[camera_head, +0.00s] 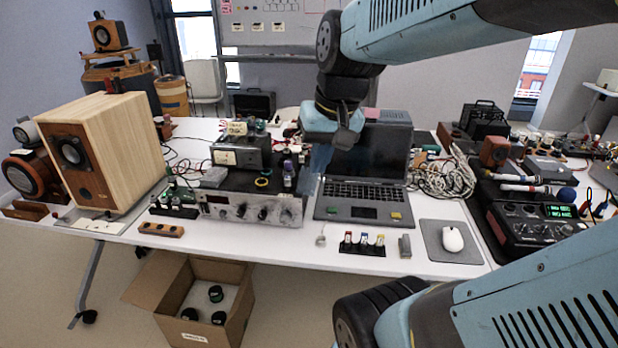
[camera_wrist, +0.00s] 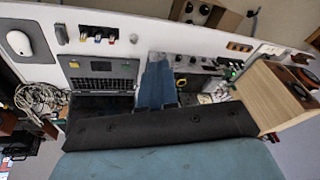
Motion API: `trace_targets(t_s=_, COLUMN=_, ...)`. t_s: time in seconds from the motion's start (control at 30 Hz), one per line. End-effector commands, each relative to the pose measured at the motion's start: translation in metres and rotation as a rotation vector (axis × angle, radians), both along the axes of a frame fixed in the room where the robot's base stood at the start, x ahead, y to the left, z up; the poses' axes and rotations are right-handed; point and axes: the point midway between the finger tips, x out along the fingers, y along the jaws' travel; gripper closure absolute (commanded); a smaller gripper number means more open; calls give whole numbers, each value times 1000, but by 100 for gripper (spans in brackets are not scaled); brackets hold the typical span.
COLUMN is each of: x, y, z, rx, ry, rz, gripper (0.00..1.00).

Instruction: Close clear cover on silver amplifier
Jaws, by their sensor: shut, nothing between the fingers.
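The silver amplifier (camera_head: 250,208) sits on the table left of the open laptop, its front panel of knobs facing me. Its black top carries small items. I cannot clearly make out a clear cover or its position. My gripper (camera_head: 313,185) points down between the amplifier's right end and the laptop, with its blue fingers shut and empty. In the wrist view the fingers (camera_wrist: 158,66) show between the laptop and the amplifier (camera_wrist: 195,61). I cannot tell whether they touch anything.
The open laptop (camera_head: 368,165) stands close to the right of my gripper. A black meter box (camera_head: 240,155) is behind the amplifier. A wooden speaker (camera_head: 105,150) stands at left. A mouse (camera_head: 453,240) and audio mixer (camera_head: 530,225) are at right. An open carton (camera_head: 235,300) is on the floor.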

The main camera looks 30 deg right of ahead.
Motion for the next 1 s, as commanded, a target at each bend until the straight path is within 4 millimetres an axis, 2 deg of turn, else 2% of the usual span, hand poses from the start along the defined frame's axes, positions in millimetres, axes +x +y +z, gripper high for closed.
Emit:
trace_targets(t_s=0.57, x=68, y=-37, z=-67, rx=463, ry=476, rz=-429, gripper=100)
trace_targets(t_s=0.77, x=91, y=-58, z=-91, rx=660, ry=608, rz=-571, gripper=100)
trace_targets(t_s=1.0, x=117, y=-94, z=-120, rx=916, ry=738, rz=-733, gripper=100)
